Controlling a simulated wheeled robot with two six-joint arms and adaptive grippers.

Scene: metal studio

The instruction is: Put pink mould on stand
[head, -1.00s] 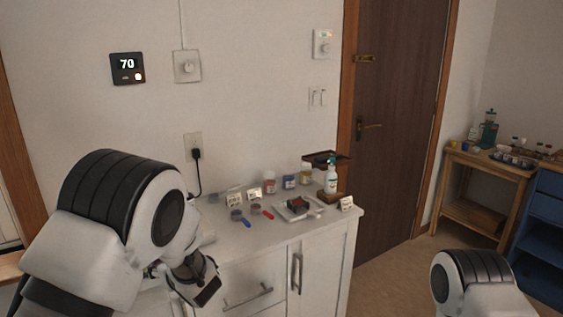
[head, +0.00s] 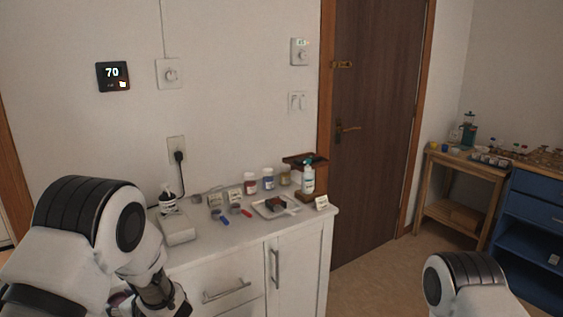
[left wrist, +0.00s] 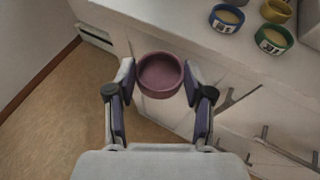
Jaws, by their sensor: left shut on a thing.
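The pink mould (left wrist: 160,72) is a small round cup. In the left wrist view it sits between the two fingers of my left gripper (left wrist: 160,88), which is shut on it, out over the side of the white cabinet. My right gripper is out of view.
The white cabinet (head: 295,262) bears jars, a tray (head: 276,206), label cards, a dark bottle (head: 168,198) and a white box (head: 177,228). The left wrist view shows blue (left wrist: 227,18), green (left wrist: 274,39) and yellow cups. A wooden table (head: 470,166) stands right of the door.

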